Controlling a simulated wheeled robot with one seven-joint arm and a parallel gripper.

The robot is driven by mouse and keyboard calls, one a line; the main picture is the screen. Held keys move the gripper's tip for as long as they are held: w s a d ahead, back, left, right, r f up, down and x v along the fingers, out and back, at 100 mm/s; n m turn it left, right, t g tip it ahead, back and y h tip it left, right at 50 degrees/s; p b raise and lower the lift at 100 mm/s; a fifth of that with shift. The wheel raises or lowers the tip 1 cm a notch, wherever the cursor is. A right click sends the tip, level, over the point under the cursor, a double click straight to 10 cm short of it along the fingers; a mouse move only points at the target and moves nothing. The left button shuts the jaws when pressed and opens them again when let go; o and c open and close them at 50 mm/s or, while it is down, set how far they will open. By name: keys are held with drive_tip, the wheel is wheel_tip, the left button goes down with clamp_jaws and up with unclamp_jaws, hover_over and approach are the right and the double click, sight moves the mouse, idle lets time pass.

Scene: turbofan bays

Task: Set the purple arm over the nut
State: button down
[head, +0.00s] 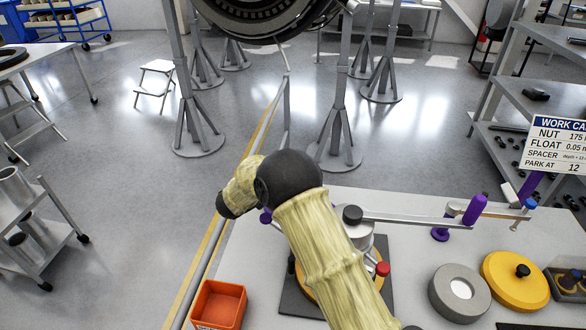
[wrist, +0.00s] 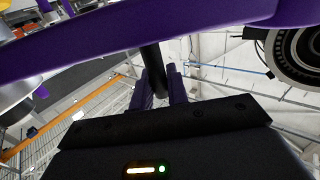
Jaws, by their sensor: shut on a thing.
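A purple bar, which looks like the purple arm (wrist: 120,45), crosses the top of the wrist view close to the camera. My gripper (wrist: 161,88) shows below it, its two purple-tinted fingers shut around a dark upright post, seemingly the arm's handle (wrist: 152,70). In the head view my own arm hides the gripper; only a small purple piece (head: 265,216) shows at its left side, and I cannot tell what it belongs to. The nut is not clearly visible. A round fixture with a dark-capped top (head: 352,214) stands partly hidden behind my arm.
A grey bar (head: 410,218) runs right from the fixture to a purple upright (head: 474,210). The bench holds an orange bin (head: 218,304), a grey ring (head: 460,293) and a yellow disc (head: 514,281). A work card (head: 556,145) stands at right. The engine hangs beyond.

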drive_tip(key=shift+s+a+f, duration=0.1)
drive_tip(key=shift+s+a, duration=0.1)
idle(0.3)
drive_tip(key=c, duration=1.4)
unclamp_jaws()
drive_tip(key=shift+c, duration=0.2)
drive_tip(key=b+v, duration=0.4)
drive_tip(key=v, duration=1.3)
drive_tip(key=shift+a+b, duration=0.2)
drive_tip(key=shift+b, duration=0.15)
drive_tip(key=shift+s, duration=0.15)
wheel_tip(320, 180, up, 10)
drive_tip(key=p, duration=1)
